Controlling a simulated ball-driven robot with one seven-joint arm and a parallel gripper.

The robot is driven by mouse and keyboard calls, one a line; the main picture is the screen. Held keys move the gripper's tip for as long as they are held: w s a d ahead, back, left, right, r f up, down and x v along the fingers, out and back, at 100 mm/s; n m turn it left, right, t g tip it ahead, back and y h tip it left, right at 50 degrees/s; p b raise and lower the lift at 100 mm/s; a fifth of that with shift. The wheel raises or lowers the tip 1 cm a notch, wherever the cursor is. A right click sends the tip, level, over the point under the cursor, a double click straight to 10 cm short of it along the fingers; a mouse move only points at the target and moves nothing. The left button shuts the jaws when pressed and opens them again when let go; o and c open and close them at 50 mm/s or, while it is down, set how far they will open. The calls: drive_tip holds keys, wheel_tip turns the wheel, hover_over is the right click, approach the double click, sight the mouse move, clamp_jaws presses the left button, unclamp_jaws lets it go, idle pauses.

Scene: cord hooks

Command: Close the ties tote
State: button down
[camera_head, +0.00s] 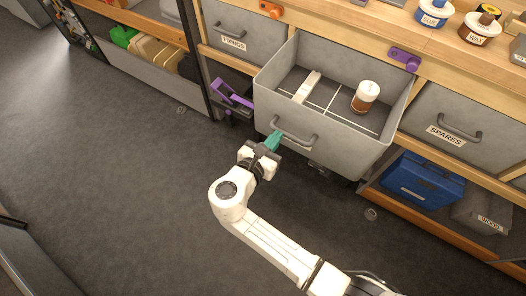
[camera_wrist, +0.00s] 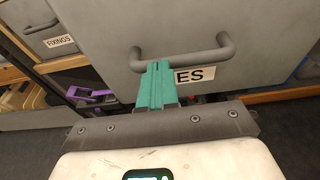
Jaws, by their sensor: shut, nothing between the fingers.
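The ties tote (camera_head: 350,152) is a grey drawer-like bin, pulled out from the bench and open at the top. Its front wall (camera_wrist: 265,90) fills much of the wrist view, with a label (camera_wrist: 195,74) reading "ES" and its left part hidden behind my fingers. The tote's grey handle (camera_head: 293,132) is a bar on that front, also seen in the wrist view (camera_wrist: 190,57). My gripper (camera_head: 273,140) is shut and empty, its green fingertips (camera_wrist: 157,75) at the handle's left part. I cannot tell whether they touch it.
Inside the tote are a brown-and-white jar (camera_head: 366,97) and a pale strip (camera_head: 306,86). A fixings tote (camera_head: 243,40) is to the left and a spares tote (camera_head: 455,122) to the right. A blue bin (camera_head: 425,180) sits below.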

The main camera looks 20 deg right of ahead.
drive_tip(key=b, duration=0.3)
hover_over(316, 90)
drive_tip(key=shift+s+a+f, duration=0.1)
drive_tip(key=shift+s+a, duration=0.1)
drive_tip(key=shift+a, duration=0.05)
drive_tip(key=shift+w+d+r, duration=0.15)
drive_tip(key=shift+w+r, duration=0.05)
drive_tip(key=shift+w, duration=0.05)
drive_tip(key=shift+d+r, duration=0.1)
drive_tip(key=shift+s+a+r+p, duration=0.15)
drive_tip(key=shift+s+a+p, duration=0.15)
drive_tip(key=p+v, duration=0.1)
drive_tip(key=v, duration=0.3)
drive_tip(key=p+v, duration=0.1)
drive_tip(key=v, duration=0.4)
drive_tip(key=p+v, duration=0.1)
drive_tip(key=v, duration=0.3)
drive_tip(key=shift+a+f, duration=0.3)
drive_tip(key=shift+a, duration=0.1)
drive_tip(key=shift+s, duration=0.1)
